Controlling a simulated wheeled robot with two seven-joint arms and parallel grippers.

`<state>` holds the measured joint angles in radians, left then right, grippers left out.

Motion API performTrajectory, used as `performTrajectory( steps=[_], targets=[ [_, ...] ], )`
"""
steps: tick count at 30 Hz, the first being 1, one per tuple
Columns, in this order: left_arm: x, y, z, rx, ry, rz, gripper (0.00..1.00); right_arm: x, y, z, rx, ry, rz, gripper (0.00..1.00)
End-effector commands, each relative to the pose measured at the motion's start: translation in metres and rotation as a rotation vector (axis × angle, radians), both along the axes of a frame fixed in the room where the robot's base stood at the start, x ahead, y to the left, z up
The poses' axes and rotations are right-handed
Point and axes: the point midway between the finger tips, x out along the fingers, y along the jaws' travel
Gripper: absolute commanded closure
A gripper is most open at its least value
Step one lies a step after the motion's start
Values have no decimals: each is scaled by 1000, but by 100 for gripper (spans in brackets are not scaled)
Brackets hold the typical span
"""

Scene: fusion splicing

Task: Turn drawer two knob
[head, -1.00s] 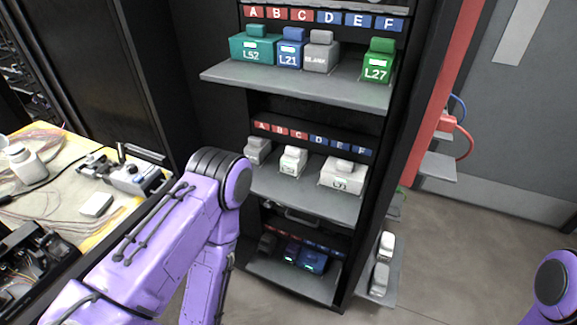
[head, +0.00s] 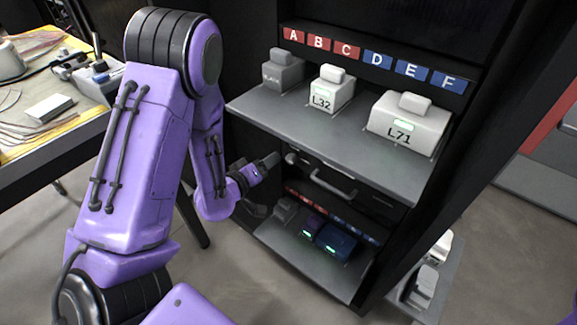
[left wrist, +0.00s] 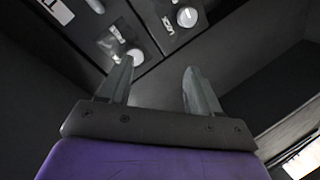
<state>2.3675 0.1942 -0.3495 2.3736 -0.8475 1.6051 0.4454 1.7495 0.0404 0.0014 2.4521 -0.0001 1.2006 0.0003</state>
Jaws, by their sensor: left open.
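In the head view a dark drawer front with a grey bar handle (head: 335,183) sits under the middle shelf. A small round knob (head: 291,158) shows at its left end. My left gripper (head: 268,163) is just left of that knob, pointing right toward the front. In the left wrist view the gripper (left wrist: 158,78) has its two fingers spread with nothing between them. Two round pale knobs show there: one (left wrist: 134,56) by the left fingertip, one (left wrist: 187,17) farther up. I cannot tell which is drawer two's knob, nor whether a finger touches one. My right gripper is out of view.
Above the drawer a grey shelf (head: 330,137) holds a BLANK block (head: 283,75), an L32 block (head: 331,95) and an L71 block (head: 408,125). A lower shelf (head: 305,262) holds dark blocks. A cluttered table (head: 60,135) stands at the left.

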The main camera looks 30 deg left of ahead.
Motion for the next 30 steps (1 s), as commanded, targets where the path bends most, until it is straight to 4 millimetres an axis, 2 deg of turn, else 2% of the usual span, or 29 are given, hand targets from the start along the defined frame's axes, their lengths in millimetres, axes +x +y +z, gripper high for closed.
performTrajectory(
  steps=[1, 3, 6, 11, 24, 30],
  targets=[
    [10, 6, -19, -39, -84, -15, 37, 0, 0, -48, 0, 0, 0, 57],
    [18, 10, -8, -90, -171, -43, 37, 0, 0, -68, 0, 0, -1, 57],
    [21, 14, 5, -139, -247, -74, 37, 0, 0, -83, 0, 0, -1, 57],
    [29, 15, 18, -164, -285, -96, 37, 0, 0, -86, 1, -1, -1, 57],
    [115, 7, 17, -162, -281, -96, 37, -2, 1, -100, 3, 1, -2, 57],
    [127, 6, 19, -164, -279, -95, 37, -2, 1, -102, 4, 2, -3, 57]
  ],
)
